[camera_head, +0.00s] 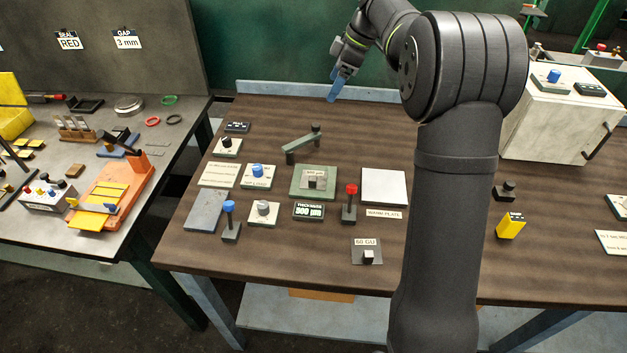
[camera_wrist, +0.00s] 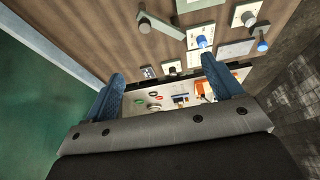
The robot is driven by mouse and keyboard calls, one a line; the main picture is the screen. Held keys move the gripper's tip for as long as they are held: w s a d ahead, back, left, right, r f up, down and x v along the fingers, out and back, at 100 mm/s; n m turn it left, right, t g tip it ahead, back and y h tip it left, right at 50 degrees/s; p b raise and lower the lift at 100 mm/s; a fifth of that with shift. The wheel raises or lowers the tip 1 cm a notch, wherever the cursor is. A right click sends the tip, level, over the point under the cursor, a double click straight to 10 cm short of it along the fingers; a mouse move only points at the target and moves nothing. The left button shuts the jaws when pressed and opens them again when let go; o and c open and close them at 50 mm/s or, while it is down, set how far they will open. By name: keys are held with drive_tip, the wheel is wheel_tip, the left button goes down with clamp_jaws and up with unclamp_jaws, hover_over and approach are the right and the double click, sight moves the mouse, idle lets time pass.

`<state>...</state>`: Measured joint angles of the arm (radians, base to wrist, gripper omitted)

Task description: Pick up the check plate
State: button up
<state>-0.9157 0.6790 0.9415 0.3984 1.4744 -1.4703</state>
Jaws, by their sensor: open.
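My gripper (camera_head: 336,86), with blue fingers, is open and empty above the back edge of the brown table. In the wrist view the open fingers (camera_wrist: 167,84) stand wide apart with nothing between them. No plate clearly reads as the check plate. A small grey plate with a knob and a "60 GU" label (camera_head: 366,252) lies at the table's front. A grey plate with a knob and a small label (camera_head: 314,181) sits on a green pad (camera_head: 298,192) in the middle. Both are well in front of my gripper, not touching it.
A red-topped lever (camera_head: 350,203), a blue-topped lever (camera_head: 230,221), a thickness display (camera_head: 308,211) and a white plate (camera_head: 383,187) stand close around the pad. A dark green arm (camera_head: 302,142) rises behind it. A white cabinet (camera_head: 560,115) is at the right. The back table strip is clear.

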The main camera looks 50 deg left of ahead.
drive_tip(key=c, duration=0.7)
drive_tip(key=w+d+f+m+g, duration=0.1)
drive_tip(key=d+f+m+g, duration=0.2)
drive_tip(key=m, duration=0.6)
drive_tip(key=d+f+m+g+y, duration=0.1)
drive_tip(key=d+f+m, duration=0.4)
drive_tip(key=m, duration=0.5)
drive_tip(key=w+d+f+m+g, duration=0.1)
drive_tip(key=d+f+m+g, duration=0.3)
drive_tip(key=m, duration=0.5)
drive_tip(key=shift+w+f+m+g, duration=0.15)
drive_tip(key=shift+f, duration=0.5)
drive_tip(key=shift+w+f+m+g, duration=0.15)
drive_tip(key=shift+f, duration=0.45)
drive_tip(key=m, duration=0.1)
drive_tip(key=d+m, duration=0.1)
drive_tip(key=shift+f+m+g+y, duration=0.3)
drive_tip(key=shift+f+m+y, duration=0.1)
approach(314, 178)
drive_tip(key=x, duration=0.4)
drive_tip(key=shift+s+d+f, duration=0.1)
drive_tip(key=shift+s+f, duration=0.15)
drive_tip(key=shift+f, duration=0.15)
drive_tip(key=shift+a+x, duration=0.2)
drive_tip(key=shift+x, duration=2.6)
